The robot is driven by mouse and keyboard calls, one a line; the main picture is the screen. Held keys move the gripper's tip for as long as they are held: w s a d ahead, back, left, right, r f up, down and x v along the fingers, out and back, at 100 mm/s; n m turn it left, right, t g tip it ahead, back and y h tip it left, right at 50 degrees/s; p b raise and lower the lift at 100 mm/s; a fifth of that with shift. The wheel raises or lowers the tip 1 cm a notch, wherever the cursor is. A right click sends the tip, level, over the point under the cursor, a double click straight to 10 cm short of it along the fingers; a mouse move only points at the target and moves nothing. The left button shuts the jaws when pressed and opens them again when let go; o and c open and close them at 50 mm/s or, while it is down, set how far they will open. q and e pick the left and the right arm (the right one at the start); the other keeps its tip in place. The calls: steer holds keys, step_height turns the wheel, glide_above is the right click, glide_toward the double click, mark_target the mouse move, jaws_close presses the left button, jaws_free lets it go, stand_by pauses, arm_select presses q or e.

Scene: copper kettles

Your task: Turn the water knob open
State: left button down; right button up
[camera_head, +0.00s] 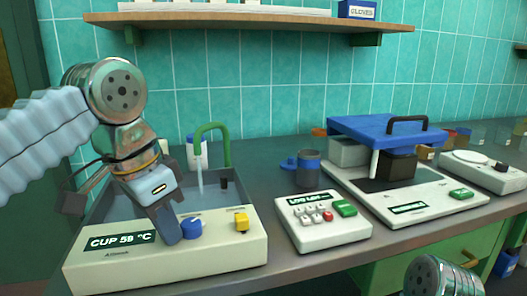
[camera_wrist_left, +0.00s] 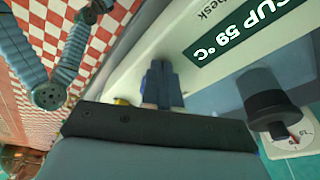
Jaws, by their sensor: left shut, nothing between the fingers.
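The blue knob (camera_head: 192,229) is on the front panel of the white water bath (camera_head: 165,262), right of its display reading "CUP 59 °C". My left gripper (camera_head: 168,236) points down at the panel with its fingers shut and empty, just left of the blue knob; I cannot tell whether they touch. A yellow knob (camera_head: 241,221) is further right. Water runs from the green tap (camera_head: 212,129) into the basin. My right gripper is out of view.
A keypad box (camera_head: 322,222) and a device with a blue lid (camera_head: 385,130) stand to the right on the grey counter. A blue-and-grey mug (camera_head: 308,169) is behind the keypad box. A shelf (camera_head: 250,20) hangs above. In the left wrist view a black cylinder (camera_wrist_left: 268,100) shows at right.

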arm_select(q)
steer(key=shift+r+p, duration=0.3)
steer(key=shift+w+a, duration=0.3)
steer(key=shift+w, duration=0.1)
steer(key=shift+a, duration=0.1)
steer(key=shift+s+a+r, duration=0.15)
steer(key=shift+a, duration=0.05)
steer(key=shift+w+d+v, duration=0.15)
steer(key=shift+v, duration=0.8)
steer(key=shift+w+d+v, duration=0.15)
steer(key=shift+v, duration=0.8)
steer(key=shift+w+d+v, duration=0.15)
steer(key=shift+v, duration=0.8)
steer(key=shift+r, duration=0.1)
